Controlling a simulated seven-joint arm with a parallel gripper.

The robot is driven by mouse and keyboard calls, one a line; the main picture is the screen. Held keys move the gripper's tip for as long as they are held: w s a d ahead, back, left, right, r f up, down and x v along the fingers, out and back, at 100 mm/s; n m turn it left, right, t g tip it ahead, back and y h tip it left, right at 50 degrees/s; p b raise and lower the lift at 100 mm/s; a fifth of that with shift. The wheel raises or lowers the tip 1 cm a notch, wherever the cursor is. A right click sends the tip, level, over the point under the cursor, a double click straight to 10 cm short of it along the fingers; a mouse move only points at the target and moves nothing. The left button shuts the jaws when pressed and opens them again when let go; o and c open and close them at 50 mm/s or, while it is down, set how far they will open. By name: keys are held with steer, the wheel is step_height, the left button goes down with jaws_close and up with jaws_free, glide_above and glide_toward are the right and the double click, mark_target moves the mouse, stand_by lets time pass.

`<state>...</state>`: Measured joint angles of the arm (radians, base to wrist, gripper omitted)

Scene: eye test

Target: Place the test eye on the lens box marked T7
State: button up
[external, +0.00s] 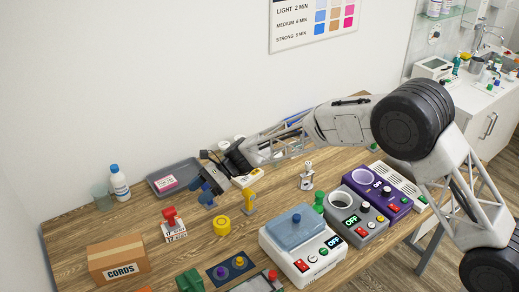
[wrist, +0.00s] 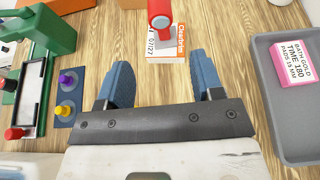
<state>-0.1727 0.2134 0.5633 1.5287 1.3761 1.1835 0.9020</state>
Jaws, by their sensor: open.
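My gripper (external: 207,191) is open above the left part of the table, its two blue fingers apart. The wrist view shows the gripper (wrist: 165,82) with only bare wood between its fingertips. I cannot make out a test eye or a box marked T7 in either view. A small white item (external: 247,179) is partly hidden by my gripper in the external view; I cannot tell what it is.
A grey tray (external: 160,190) with a pink pad (external: 167,184) is at the back left. A cardboard box (external: 118,261) is front left. A yellow roll (external: 221,225) and yellow-handled piece (external: 249,199) stand nearby. A blue-lidded device (external: 297,240) and other devices crowd the right.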

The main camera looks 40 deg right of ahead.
steer(key=s+d+r+n+h, duration=0.25)
steer(key=s+d+r, duration=0.2)
steer(key=s, duration=0.35)
steer(key=s+d+r+n+h, duration=0.2)
steer(key=s+d+r+n, duration=0.15)
steer(key=s+d, duration=0.35)
steer(key=s+d+r+n+h, duration=0.25)
steer(key=s+d+r, duration=0.2)
steer(key=s, duration=0.45)
steer(key=s+d+n+t+h, duration=0.1)
steer(key=s+d+n+h, duration=0.2)
steer(key=s+d, duration=0.4)
steer(key=s+d+n+t+h, duration=0.1)
steer(key=s+d+n+h, duration=0.2)
steer(key=s, duration=1.9)
steer(key=d+n, duration=0.3)
steer(key=d, duration=0.2)
steer(key=shift+r+t+h, duration=0.2)
steer(key=shift+t+h, duration=0.1)
